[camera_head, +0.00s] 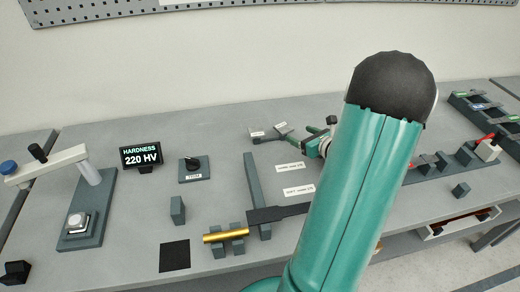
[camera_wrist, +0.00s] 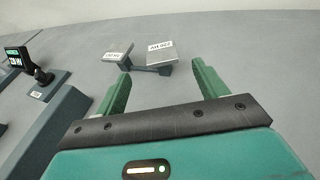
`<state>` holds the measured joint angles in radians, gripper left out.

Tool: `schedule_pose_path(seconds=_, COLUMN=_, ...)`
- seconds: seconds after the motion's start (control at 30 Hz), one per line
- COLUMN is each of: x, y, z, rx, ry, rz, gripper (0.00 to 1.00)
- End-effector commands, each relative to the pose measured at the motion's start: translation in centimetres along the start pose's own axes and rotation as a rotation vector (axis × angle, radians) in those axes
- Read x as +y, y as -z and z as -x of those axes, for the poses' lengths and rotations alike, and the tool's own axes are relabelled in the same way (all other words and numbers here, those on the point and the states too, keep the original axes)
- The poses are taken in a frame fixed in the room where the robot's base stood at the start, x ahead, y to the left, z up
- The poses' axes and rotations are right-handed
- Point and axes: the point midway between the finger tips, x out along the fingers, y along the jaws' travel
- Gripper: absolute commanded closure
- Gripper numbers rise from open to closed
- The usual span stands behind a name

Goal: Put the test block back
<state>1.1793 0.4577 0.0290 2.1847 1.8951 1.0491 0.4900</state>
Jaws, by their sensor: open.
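My gripper (camera_wrist: 162,82) is open in the wrist view, with nothing between its two green fingers. In the head view, it is partly hidden behind my arm. Just beyond the fingertips, two small grey labelled pads stand: a left pad (camera_wrist: 116,54) and a right pad (camera_wrist: 160,56), whose label looks like an HV value. They also show at the back of the bench in the head view, as a left pad (camera_head: 257,134) and a right pad (camera_head: 281,127). A silver block (camera_head: 77,220) sits on the hardness tester's base (camera_head: 80,238) at the left.
A display (camera_head: 141,157) reads HARDNESS 220 HV. Beside it is a black knob box (camera_head: 193,168). A brass cylinder (camera_head: 226,235) lies on grey supports at the front. A fixture row (camera_head: 430,165) lies right of my arm.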

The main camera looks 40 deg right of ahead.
Motion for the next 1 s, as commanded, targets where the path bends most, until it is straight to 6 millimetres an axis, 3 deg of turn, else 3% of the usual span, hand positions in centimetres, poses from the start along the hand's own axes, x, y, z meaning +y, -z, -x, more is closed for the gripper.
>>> schedule_pose_path(seconds=0.07, x=0.2, y=-0.2, z=-0.1, rx=0.001, ry=-0.007, rz=0.008, gripper=0.28)
schedule_pose_path(seconds=0.17, x=2.4, y=-1.4, z=-0.7, rx=0.011, ry=-0.064, rz=0.072, gripper=0.28)
schedule_pose_path(seconds=0.27, x=7.2, y=-3.8, z=-1.6, rx=0.033, ry=-0.194, rz=0.229, gripper=0.28)
schedule_pose_path(seconds=0.4, x=16.8, y=-7.1, z=-1.4, rx=0.064, ry=-0.447, rz=0.561, gripper=0.28)
schedule_pose_path(seconds=0.47, x=20.7, y=-8.0, z=-0.7, rx=0.071, ry=-0.552, rz=0.713, gripper=0.28)
schedule_pose_path(seconds=0.6, x=28.5, y=-9.1, z=2.1, rx=0.073, ry=-0.779, rz=1.08, gripper=0.28)
schedule_pose_path(seconds=0.7, x=32.8, y=-9.4, z=4.8, rx=0.06, ry=-0.921, rz=1.349, gripper=0.28)
schedule_pose_path(seconds=0.83, x=36.8, y=-9.3, z=8.5, rx=0.029, ry=-1.075, rz=1.709, gripper=0.28)
schedule_pose_path(seconds=1.0, x=39.6, y=-9.5, z=13.2, rx=-0.035, ry=-1.208, rz=2.195, gripper=0.28)
